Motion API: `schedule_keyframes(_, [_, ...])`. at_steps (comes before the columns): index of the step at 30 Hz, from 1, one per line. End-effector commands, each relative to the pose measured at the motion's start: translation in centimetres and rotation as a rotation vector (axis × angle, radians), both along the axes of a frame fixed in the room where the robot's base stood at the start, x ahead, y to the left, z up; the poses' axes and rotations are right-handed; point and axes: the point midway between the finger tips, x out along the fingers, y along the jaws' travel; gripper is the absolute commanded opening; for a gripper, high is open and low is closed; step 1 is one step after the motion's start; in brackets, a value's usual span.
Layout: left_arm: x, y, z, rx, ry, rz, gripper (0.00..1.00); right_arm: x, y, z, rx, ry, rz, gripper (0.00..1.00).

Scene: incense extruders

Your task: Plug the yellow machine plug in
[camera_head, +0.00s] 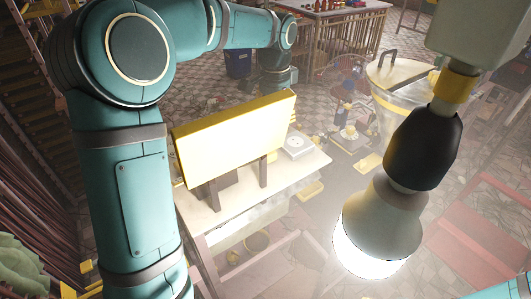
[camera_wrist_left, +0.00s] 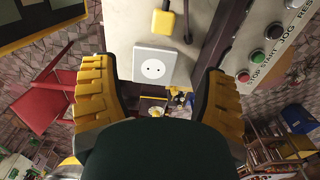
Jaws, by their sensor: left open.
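The yellow plug (camera_wrist_left: 163,22) lies on the pale tabletop near the top of the left wrist view, with its dark cord running up out of the picture. The white square socket (camera_wrist_left: 153,68) has two dark holes and sits just below the plug, apart from it. The socket also shows in the head view (camera_head: 297,146) at the table's right end. My left gripper (camera_wrist_left: 155,72) is open and empty, its yellow fingers on either side of the socket in the picture. In the head view its fingers are hidden behind the yellow panel. My right gripper is out of view.
The yellow panel (camera_head: 235,138) stands on dark legs on the small table (camera_head: 200,225). A button panel (camera_wrist_left: 265,60) is right of the socket in the wrist view. A bright hanging lamp (camera_head: 385,225) fills the head view's right. A red chair (camera_wrist_left: 52,92) stands left in the wrist view.

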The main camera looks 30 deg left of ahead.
Motion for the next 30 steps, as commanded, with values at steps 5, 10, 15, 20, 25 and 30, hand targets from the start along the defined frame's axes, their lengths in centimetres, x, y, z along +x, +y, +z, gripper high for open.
schedule_keyframes(5, [-0.2, 0.1, -0.1, 0.002, 0.016, 0.004, 0.73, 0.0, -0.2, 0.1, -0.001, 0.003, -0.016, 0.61])
schedule_keyframes(10, [-0.2, 0.1, -0.1, 0.002, 0.015, 0.004, 0.73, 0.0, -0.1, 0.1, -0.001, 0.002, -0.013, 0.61])
schedule_keyframes(15, [-0.2, 0.1, -1.8, 0.002, 0.018, 0.003, 0.73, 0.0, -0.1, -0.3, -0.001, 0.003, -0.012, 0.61])
schedule_keyframes(20, [-0.2, 0.1, -4.9, 0.001, 0.018, 0.003, 0.73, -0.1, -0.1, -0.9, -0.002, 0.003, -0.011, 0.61])
schedule_keyframes(25, [-0.2, 0.1, -7.6, 0.002, 0.017, 0.003, 0.73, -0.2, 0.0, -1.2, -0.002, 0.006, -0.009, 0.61])
schedule_keyframes(30, [-0.2, 0.1, -8.7, 0.002, 0.014, 0.004, 0.73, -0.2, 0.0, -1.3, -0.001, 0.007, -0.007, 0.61])
